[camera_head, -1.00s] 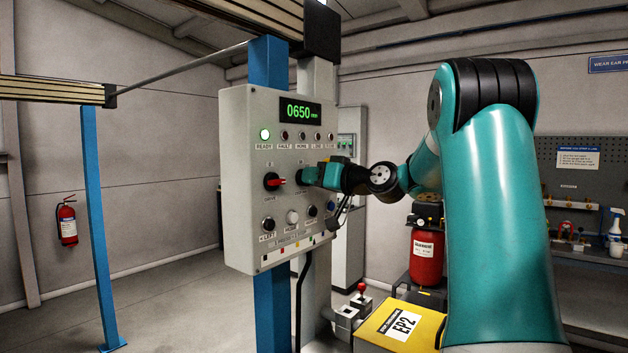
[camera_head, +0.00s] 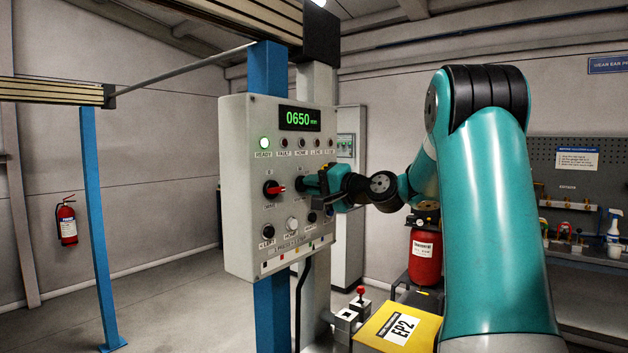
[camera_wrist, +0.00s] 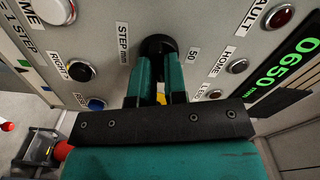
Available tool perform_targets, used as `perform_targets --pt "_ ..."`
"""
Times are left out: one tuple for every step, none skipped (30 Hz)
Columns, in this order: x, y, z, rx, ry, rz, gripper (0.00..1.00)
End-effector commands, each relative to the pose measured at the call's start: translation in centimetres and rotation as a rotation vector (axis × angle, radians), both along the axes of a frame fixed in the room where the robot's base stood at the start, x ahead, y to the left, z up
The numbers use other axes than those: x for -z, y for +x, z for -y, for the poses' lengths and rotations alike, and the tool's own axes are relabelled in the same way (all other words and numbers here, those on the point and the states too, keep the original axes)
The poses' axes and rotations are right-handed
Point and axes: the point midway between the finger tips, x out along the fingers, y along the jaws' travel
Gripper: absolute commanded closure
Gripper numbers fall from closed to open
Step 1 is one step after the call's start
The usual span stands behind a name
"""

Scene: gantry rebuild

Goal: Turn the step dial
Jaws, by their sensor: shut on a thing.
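The step dial (camera_wrist: 155,44) is a black knob on the grey control panel, beside the labels "STEP mm" and "50" in the wrist view. My gripper (camera_wrist: 158,62) has one teal finger on each side of the dial and is shut on it. The fingers and palm hide part of the knob. In the head view my gripper (camera_head: 312,184) is against the panel's right half, and it mostly covers the dial. The dial's pointer cannot be made out.
The panel (camera_head: 236,145) carries a green display (camera_head: 300,118) reading 0650, a lit green READY lamp (camera_head: 265,143), a red-handled switch (camera_head: 273,189) left of my gripper and push buttons below. A yellow EP2 case (camera_head: 385,335) sits below my arm.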

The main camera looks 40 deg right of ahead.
Motion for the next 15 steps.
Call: perform_targets --pt "-0.29 0.01 0.06 0.001 0.038 -0.005 1.00" --pt "-0.27 0.01 0.06 0.001 0.063 -0.009 1.00" --pt "-0.26 0.00 0.07 0.002 0.094 -0.013 1.00" --pt "-0.24 0.00 0.06 0.002 0.116 -0.017 1.00" --pt "-0.23 0.00 0.07 0.002 0.138 -0.020 1.00" --pt "-0.22 0.00 0.07 0.002 0.164 -0.022 1.00" --pt "-0.20 0.00 0.08 0.002 0.184 -0.025 1.00" --pt "-0.19 0.00 0.09 0.002 0.201 -0.028 1.00" --pt "-0.16 0.01 0.09 0.002 0.225 -0.031 1.00" --pt "-0.15 0.01 0.09 0.001 0.240 -0.032 1.00" --pt "-0.14 0.01 0.09 0.001 0.255 -0.034 1.00" --pt "-0.12 0.01 0.09 0.001 0.273 -0.037 1.00" --pt "-0.11 0.01 0.09 0.001 0.283 -0.038 1.00" --pt "-0.08 0.01 0.09 0.001 0.295 -0.040 1.00" --pt "-0.07 0.01 0.08 0.001 0.307 -0.041 1.00"
